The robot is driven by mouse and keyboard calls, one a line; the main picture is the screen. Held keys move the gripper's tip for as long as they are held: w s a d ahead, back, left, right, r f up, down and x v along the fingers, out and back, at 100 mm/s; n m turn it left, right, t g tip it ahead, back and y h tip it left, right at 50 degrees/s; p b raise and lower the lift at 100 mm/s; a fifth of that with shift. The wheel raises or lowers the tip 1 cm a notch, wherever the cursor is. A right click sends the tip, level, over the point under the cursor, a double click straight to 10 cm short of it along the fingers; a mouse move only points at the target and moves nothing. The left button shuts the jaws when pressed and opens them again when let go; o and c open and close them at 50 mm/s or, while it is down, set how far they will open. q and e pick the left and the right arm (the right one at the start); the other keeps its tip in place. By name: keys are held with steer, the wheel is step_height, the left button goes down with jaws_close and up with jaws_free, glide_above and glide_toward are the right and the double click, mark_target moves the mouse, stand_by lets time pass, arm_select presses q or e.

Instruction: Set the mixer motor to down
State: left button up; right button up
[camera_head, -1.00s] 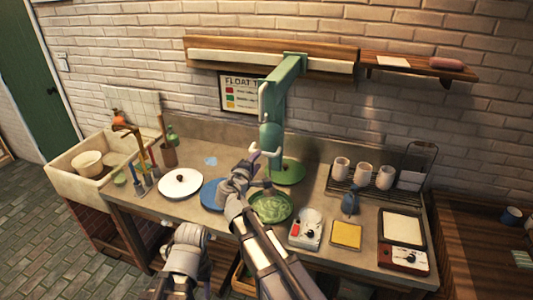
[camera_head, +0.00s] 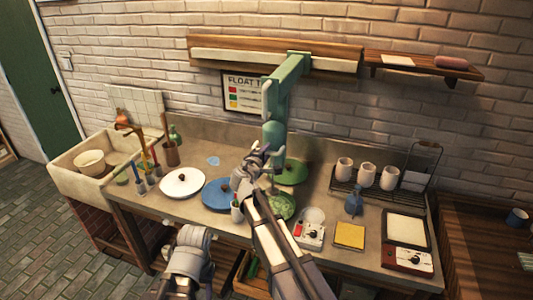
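The green mixer motor (camera_head: 273,134) hangs from a green arm (camera_head: 285,75) on the wall rail, above the back of the counter. My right gripper (camera_head: 262,151) is raised at the motor's lower left side and overlaps it in the picture. I cannot tell whether it touches the motor, or whether its fingers are open. My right arm hides part of the green bowl (camera_head: 285,208) below. The white curved lever at the motor's lower side is hidden behind the gripper.
A blue lid (camera_head: 217,195), a white lid (camera_head: 181,183) and a green lid (camera_head: 293,171) lie on the counter. A white device with a red switch (camera_head: 308,235) and a yellow square (camera_head: 349,236) lie to the right. A rack of white cups (camera_head: 344,167) stands behind.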

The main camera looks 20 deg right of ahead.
jaws_close()
stand_by(1.1)
